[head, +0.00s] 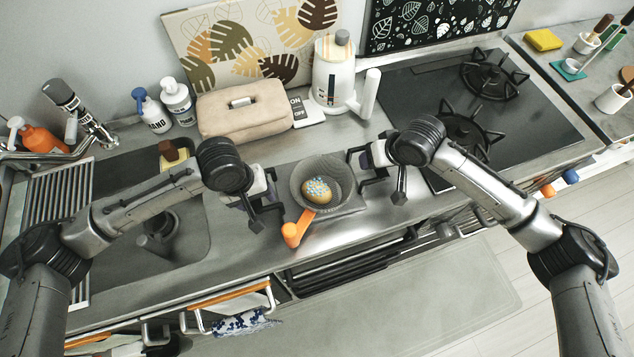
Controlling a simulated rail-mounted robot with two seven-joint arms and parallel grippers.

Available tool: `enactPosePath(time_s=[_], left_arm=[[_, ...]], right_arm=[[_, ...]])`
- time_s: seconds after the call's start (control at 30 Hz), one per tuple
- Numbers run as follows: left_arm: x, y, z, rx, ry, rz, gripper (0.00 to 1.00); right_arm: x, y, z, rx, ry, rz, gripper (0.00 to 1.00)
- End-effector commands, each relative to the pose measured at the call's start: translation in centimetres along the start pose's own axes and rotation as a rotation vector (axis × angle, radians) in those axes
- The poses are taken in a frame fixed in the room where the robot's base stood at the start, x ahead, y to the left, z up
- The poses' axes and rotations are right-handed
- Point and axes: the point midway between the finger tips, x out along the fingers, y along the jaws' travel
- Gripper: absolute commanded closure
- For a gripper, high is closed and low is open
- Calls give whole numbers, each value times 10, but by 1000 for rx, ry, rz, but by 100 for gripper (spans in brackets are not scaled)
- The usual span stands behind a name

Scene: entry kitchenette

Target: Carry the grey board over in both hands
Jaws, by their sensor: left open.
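The grey board (348,207) lies flat on the steel counter, mostly hidden beneath a dark mesh-like pan (345,178) with an orange handle (293,233). A yellow oval thing with blue dots (316,190) sits inside the pan. My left gripper (268,212) is open at the left of the board, its fingers apart. My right gripper (379,186) is at the board's right side, its fingers also apart. I cannot tell whether either gripper touches the board.
The sink (150,235) is on the left and the black gas hob (480,110) on the right. A beige bag (243,110), a white kettle (333,75) and soap bottles (178,102) stand along the back. A grey mat (440,290) lies on the floor in front.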

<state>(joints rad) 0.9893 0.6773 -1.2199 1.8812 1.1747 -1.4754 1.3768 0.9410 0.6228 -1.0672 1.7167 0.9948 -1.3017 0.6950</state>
Motion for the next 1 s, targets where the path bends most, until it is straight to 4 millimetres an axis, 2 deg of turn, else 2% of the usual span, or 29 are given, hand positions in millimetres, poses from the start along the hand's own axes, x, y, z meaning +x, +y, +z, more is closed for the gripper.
enactPosePath(time_s=[0.2,0.53,1.0], left_arm=[[9,0,0,0,1,0,41],[10,0,0,0,1,0,41],[10,0,0,0,1,0,86]], right_arm=[[9,0,0,-1,0,0,41],[10,0,0,-1,0,0,41],[10,0,0,-1,0,0,86]])
